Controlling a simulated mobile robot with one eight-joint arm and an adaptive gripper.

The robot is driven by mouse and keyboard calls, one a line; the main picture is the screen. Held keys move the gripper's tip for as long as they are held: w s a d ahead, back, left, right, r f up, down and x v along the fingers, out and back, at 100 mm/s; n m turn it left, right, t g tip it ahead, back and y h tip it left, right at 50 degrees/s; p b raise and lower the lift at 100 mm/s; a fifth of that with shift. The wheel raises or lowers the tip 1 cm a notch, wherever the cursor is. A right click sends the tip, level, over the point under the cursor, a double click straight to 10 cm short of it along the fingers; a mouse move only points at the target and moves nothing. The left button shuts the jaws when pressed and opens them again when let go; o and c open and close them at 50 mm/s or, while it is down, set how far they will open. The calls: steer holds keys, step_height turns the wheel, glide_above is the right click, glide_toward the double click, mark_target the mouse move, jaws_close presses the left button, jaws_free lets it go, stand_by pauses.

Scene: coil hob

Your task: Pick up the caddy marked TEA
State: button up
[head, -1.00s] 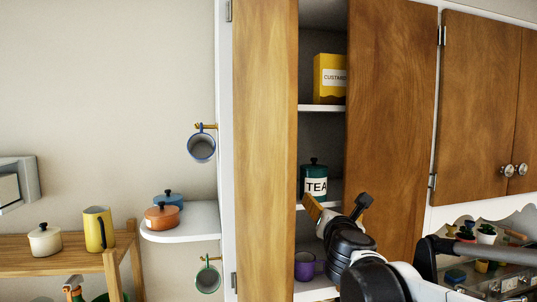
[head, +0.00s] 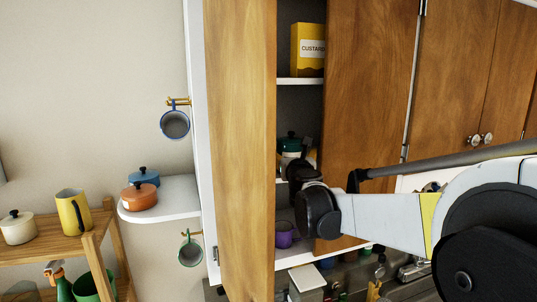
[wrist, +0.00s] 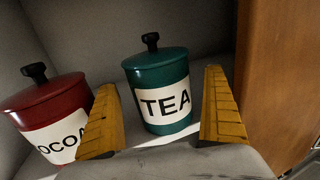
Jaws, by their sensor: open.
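The green caddy marked TEA (wrist: 159,92) stands on a cupboard shelf, with a dark knob on its lid. In the wrist view it is between and beyond the two yellow fingers of my gripper (wrist: 163,115), which is open and empty. In the head view only part of the TEA caddy (head: 290,144) shows above my wrist, and the fingers are mostly hidden. A dark red caddy marked COCOA (wrist: 45,105) stands to its left in the wrist view, close to the left finger.
The open cupboard doors (head: 240,150) flank the shelves. A yellow CUSTARD box (head: 308,48) is on the shelf above, and a purple mug (head: 285,235) is below. Orange and blue pots (head: 140,196) sit on a side shelf at left.

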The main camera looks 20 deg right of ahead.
steer(key=shift+x, duration=0.9)
steer(key=shift+s, duration=0.2)
steer(key=shift+a, duration=0.1)
steer(key=c, duration=1.5)
